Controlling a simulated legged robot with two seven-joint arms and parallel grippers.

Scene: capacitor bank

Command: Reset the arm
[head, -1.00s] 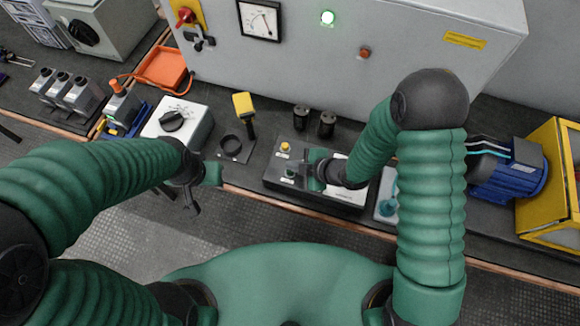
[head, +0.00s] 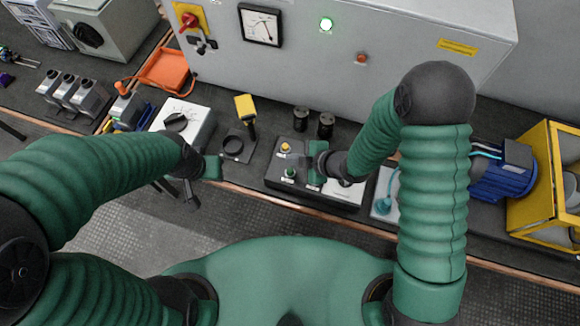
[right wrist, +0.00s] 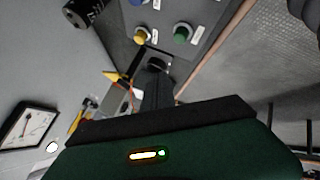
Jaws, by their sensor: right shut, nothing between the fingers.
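The grey control box (head: 272,177) stands on the bench in front of my right arm. It has a yellow button (head: 285,147) and a green button (head: 290,173) on its left part; they also show in the right wrist view as the yellow button (right wrist: 140,35) and green button (right wrist: 182,33). My right gripper (head: 304,166) is shut and empty, just right of these buttons; whether it touches the box I cannot tell. Its dark fingers show in the right wrist view (right wrist: 155,66). My left gripper (head: 190,190) hangs at the bench's front edge; its jaws are unclear.
A large grey cabinet (head: 400,40) with a gauge (head: 261,25), lit green lamp (head: 326,24) and red switch (head: 189,20) stands behind. A dial box (head: 190,120), yellow-handled tool (head: 245,106), two black cylinders (head: 313,122) and blue motor (head: 503,175) stand on the bench.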

